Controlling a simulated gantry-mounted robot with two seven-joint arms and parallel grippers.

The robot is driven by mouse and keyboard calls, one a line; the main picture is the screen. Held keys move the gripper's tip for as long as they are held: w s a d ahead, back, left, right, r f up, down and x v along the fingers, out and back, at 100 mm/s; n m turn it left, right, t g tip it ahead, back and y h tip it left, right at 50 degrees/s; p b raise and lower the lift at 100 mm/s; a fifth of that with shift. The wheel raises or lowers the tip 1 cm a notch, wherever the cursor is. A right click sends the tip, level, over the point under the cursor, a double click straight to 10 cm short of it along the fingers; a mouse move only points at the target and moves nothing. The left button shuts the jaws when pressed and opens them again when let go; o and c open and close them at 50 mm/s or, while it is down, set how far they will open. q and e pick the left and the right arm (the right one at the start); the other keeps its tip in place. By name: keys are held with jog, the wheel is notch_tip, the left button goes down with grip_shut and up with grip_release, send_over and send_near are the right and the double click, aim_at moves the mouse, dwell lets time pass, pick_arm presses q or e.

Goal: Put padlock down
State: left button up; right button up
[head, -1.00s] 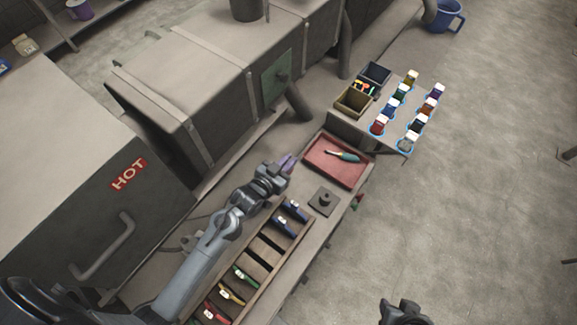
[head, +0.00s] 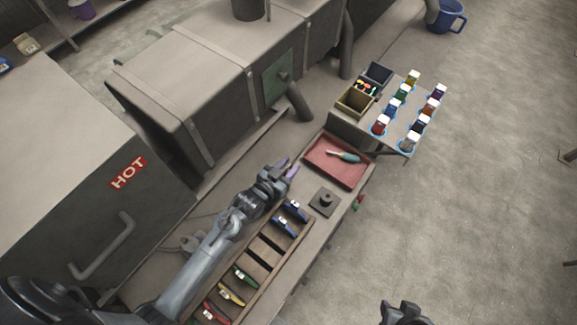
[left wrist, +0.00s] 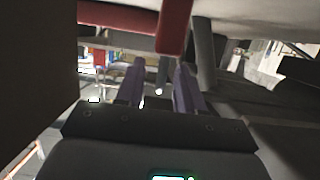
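My left gripper (head: 287,167) is over the bench between the wooden rack and the red tray. Its two purple fingers are apart, and in the left wrist view the gap between the fingertips (left wrist: 158,75) shows nothing held. No padlock can be made out for certain. Several small coloured pieces with white tops, such as a red one (head: 380,125), stand on a board at the bench's far end and may be padlocks. My right gripper (head: 404,313) is a dark shape at the bottom edge, too unclear to read.
The wooden rack (head: 262,253) holds several coloured-handled items. The red tray (head: 320,168) holds a green-handled tool. A dark square plate with a knob (head: 325,201) lies beside them. Open boxes (head: 352,103) stand near the board. A large box marked HOT (head: 128,173) flanks the bench.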

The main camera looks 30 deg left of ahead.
pick_arm(q)
jog(key=shift+r, duration=0.1)
jog(key=shift+s+r, duration=0.1)
jog(key=shift+s, duration=0.05)
jog(key=shift+v, duration=3.55)
